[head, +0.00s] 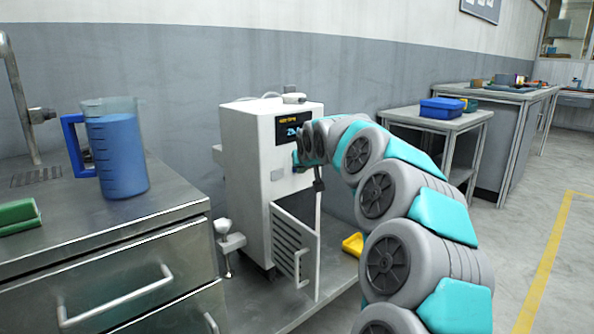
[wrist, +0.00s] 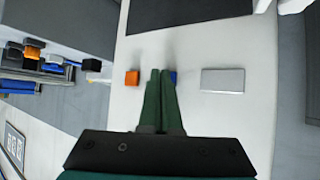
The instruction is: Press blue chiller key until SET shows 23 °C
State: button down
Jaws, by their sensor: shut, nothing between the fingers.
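The white chiller (head: 245,160) stands on a low steel shelf, and my arm reaches to its front. Its dark display (head: 283,130) shows orange text and part of a blue figure; my arm hides the rest, so I cannot read SET. The wrist view shows only a dark part of the display (wrist: 185,12). There, my gripper (wrist: 161,72) is shut and empty, its green fingertips at the key row. The blue key (wrist: 174,77) peeks out just right of the fingertips, partly hidden. The orange key (wrist: 132,77) is to their left. I cannot tell whether the fingertips touch the blue key.
A silver plate (wrist: 222,80) is right of the keys. A grilled door (head: 294,245) hangs open below on the chiller. A steel cabinet with a blue-filled jug (head: 122,155) stands left. A yellow object (head: 353,244) lies on the shelf. Floor at the right is clear.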

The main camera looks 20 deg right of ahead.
dwell(0.5)
jog(key=shift+s+d+b, duration=0.2)
jog(key=shift+s+b, duration=0.25)
jog(key=shift+s, duration=0.3)
jog(key=shift+s+d+b, duration=0.3)
jog(key=shift+s+b, duration=0.05)
jog(key=shift+s, duration=0.45)
jog(key=shift+s+d+b, duration=0.3)
jog(key=shift+s+b, duration=0.05)
jog(key=shift+s, duration=0.4)
jog(key=shift+s+d+b, duration=0.3)
jog(key=shift+s+b, duration=0.05)
jog(key=shift+s, duration=0.45)
dwell(2.2)
